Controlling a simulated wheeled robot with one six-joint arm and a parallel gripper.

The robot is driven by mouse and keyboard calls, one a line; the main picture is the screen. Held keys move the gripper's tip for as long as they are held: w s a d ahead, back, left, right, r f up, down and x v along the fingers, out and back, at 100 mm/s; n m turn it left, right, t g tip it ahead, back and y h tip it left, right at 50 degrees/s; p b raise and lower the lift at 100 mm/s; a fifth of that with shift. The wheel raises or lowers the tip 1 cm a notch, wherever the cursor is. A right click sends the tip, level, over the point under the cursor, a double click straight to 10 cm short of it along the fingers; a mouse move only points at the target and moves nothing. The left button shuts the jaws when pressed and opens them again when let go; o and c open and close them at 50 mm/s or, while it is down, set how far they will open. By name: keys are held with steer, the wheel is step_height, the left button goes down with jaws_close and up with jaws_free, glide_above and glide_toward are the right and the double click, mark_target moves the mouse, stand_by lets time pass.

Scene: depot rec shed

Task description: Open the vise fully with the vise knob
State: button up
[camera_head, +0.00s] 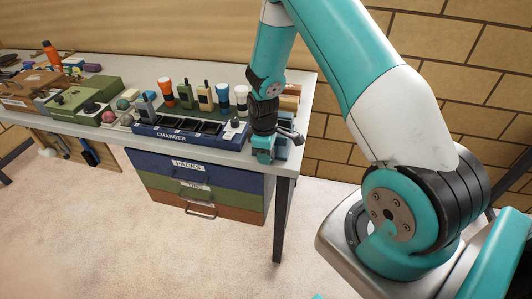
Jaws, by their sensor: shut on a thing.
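The blue vise (282,152) is at the right front corner of the bench, mostly hidden behind my gripper. A grey metal part (291,136) sticks out on its right side. My gripper (262,157) points down at the bench's front edge, right at the vise, and is shut on the vise knob. The knob itself is covered by my fingers, and the opening between the vise jaws cannot be made out.
A blue charger tray (152,130) lies just left of my gripper. Below are drawers, the top one blue (160,171). A bench leg (281,220) stands under the corner. The floor in front is clear.

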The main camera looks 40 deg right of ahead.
steer(key=g+h, duration=0.3)
steer(key=g, duration=0.1)
steer(key=shift+w+a+f, duration=0.1)
steer(key=shift+w+a, duration=0.15)
steer(key=shift+w, duration=0.05)
steer(key=shift+w+f+g+h, duration=0.1)
steer(key=shift+g+h, duration=1.3)
steer(key=shift+g, duration=0.3)
steer(key=o, duration=0.9)
steer(key=shift+o, duration=0.2)
